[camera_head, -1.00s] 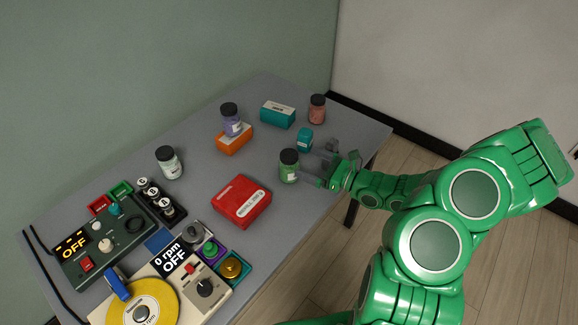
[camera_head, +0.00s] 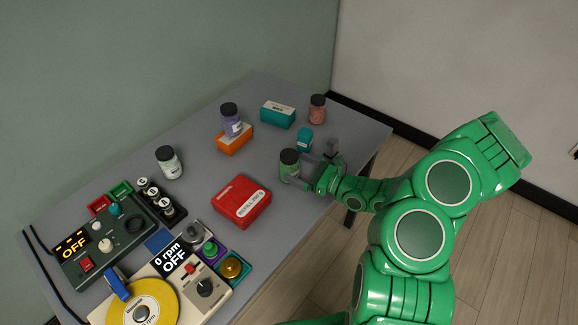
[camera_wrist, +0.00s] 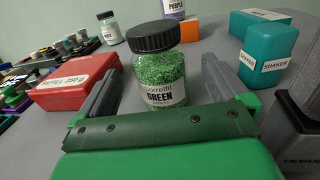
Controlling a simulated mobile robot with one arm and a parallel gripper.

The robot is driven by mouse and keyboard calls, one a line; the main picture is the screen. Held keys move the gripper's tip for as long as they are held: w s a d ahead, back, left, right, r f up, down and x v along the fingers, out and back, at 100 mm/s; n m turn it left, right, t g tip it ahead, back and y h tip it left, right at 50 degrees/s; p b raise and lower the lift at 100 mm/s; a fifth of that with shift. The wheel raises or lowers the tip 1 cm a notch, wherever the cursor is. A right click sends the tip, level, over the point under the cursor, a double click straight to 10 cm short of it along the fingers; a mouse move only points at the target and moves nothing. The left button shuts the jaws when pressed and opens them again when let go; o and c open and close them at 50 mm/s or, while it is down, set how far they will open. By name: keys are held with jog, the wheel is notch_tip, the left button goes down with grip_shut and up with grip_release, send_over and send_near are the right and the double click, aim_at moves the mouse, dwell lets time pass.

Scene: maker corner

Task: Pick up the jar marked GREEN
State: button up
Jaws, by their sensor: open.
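The jar marked GREEN (camera_wrist: 160,75) stands upright on the table, with a black lid, green grains inside and a white label facing the wrist camera. In the head view the same jar (camera_head: 289,167) is near the table's right edge. My gripper (camera_wrist: 158,85) is open, with one grey finger on each side of the jar in the wrist view. The jar appears between or just beyond the fingertips; I cannot tell whether either finger touches it. In the head view my gripper (camera_head: 302,170) reaches the jar from the right.
A red box (camera_head: 241,201) lies left of the jar. A teal shaker (camera_head: 304,139) stands close behind it. Farther back are an orange box (camera_head: 234,139), a purple jar (camera_head: 231,118), a teal box (camera_head: 277,114) and a pink jar (camera_head: 317,108). Machines fill the table's left end.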

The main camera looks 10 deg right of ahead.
aim_at(289, 164)
jog(key=shift+x, duration=2.1)
jog(key=shift+c, duration=0.5)
jog(key=c, duration=1.2)
jog(key=shift+r, duration=0.1)
